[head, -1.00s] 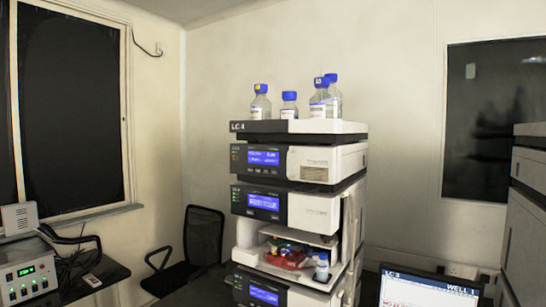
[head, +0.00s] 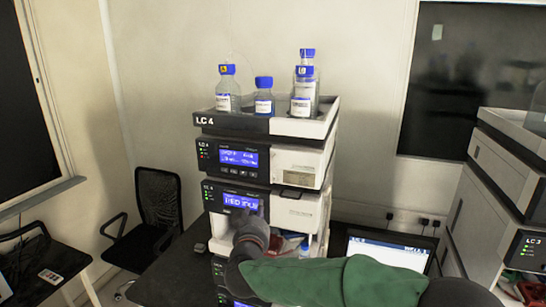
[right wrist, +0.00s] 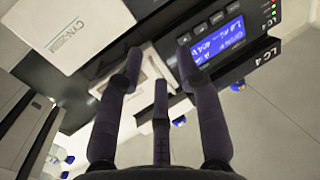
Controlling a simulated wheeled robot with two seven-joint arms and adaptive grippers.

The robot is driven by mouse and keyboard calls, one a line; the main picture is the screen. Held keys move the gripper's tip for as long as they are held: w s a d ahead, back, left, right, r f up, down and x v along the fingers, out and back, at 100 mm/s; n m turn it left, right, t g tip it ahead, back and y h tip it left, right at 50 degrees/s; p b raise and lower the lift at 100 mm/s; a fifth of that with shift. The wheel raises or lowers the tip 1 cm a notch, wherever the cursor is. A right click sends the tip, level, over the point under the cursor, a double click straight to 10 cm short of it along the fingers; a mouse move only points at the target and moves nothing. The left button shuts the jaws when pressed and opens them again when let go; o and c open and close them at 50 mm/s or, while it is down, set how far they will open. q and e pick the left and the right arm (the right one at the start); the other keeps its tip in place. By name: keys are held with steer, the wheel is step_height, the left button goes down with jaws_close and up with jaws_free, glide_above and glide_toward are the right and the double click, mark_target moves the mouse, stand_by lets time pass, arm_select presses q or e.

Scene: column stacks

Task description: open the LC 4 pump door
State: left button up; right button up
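The LC 4 pump is the upper display module of the stack, with a blue screen (head: 240,157) and a white door (head: 297,165) that looks closed. In the right wrist view, its pale plate (right wrist: 148,90) shows between and behind my fingers, with the screen (right wrist: 215,42) to the right. My right gripper (right wrist: 158,58) has its dark fingers spread, with nothing between them. In the head view, my right gripper (head: 257,216) is in front of the lower display module, below the pump; its fingers are hard to make out. My left gripper is not in view.
A tray (head: 233,122) on top of the stack holds several blue-capped bottles. A second display module (head: 240,201) sits under the pump. A monitor (head: 387,250) and the LC 3 stack (head: 505,195) stand to the right. A black chair (head: 158,205) is at left.

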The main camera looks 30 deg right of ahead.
steer(key=m+h+p, duration=0.1)
steer(key=h+p, duration=0.1)
glide_toward(272, 181)
step_height(272, 181, up, 3)
steer(key=p+x, duration=0.1)
steer(key=x, duration=0.9)
steer(key=shift+w+d, duration=0.1)
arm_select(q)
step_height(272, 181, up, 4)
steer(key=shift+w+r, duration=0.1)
arm_select(e)
jaws_close()
